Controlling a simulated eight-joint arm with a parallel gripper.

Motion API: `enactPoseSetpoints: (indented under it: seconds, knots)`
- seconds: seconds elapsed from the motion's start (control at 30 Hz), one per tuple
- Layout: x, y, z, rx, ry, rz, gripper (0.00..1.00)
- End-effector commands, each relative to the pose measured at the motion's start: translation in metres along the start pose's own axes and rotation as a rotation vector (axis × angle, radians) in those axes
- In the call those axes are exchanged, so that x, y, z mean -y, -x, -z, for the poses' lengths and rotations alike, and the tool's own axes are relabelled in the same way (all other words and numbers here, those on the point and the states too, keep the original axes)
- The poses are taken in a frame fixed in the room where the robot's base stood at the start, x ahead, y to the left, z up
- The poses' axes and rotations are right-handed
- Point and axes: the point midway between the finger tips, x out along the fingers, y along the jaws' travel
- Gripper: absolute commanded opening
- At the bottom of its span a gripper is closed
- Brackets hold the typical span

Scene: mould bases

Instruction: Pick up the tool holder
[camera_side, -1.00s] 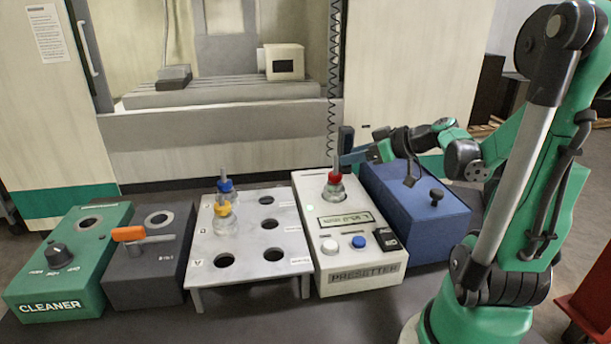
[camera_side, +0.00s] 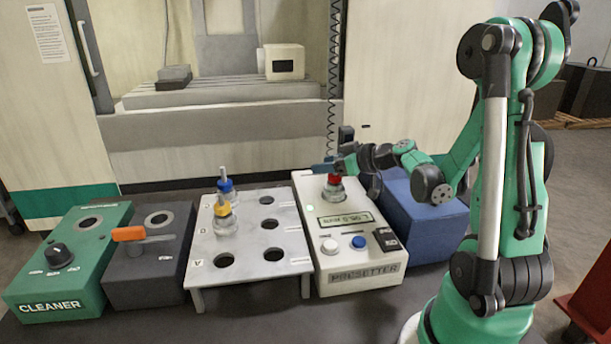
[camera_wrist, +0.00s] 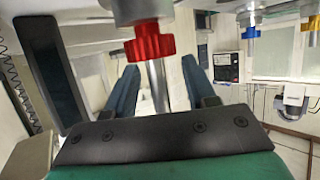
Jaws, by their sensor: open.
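A tool holder with a red ring (camera_side: 334,181) stands upright in the white presetter (camera_side: 368,280). My gripper (camera_side: 328,167) is at its upper end and partly hidden behind it in the side view. In the wrist view, the blue fingers of my gripper (camera_wrist: 160,68) are spread apart, with the bright shank of the red-ringed holder (camera_wrist: 153,42) between them. Gaps show on both sides of the shank, and I see no contact. A blue-ringed holder (camera_side: 225,186) and a yellow-ringed holder (camera_side: 223,209) stand in the grey rack (camera_side: 243,240).
A blue box (camera_side: 425,220) is right of the presetter, under my arm. A dark block with an orange handle (camera_side: 129,234) and a green cleaner box (camera_side: 68,285) stand left of the rack. A machine (camera_side: 220,125) is behind. Several rack holes are empty.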

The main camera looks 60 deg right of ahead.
Motion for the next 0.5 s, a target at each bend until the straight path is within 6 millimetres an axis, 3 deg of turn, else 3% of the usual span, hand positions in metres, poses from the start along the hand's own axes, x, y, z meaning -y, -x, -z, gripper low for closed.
enactPoseSetpoints:
  seconds: [0.17, 0.33, 0.37, 0.5]
  knots:
    - [-0.0001, 0.0, 0.0, 0.0, 0.0, 0.0, 0.5]
    - [-0.0001, 0.0001, 0.0, 0.0, 0.0, 0.0, 0.04]
    - [-0.0001, 0.0001, 0.0, 0.0, 0.0, 0.0, 0.0]
    - [0.0, 0.0002, 0.0, 0.0, 0.0, 0.0, 0.0]
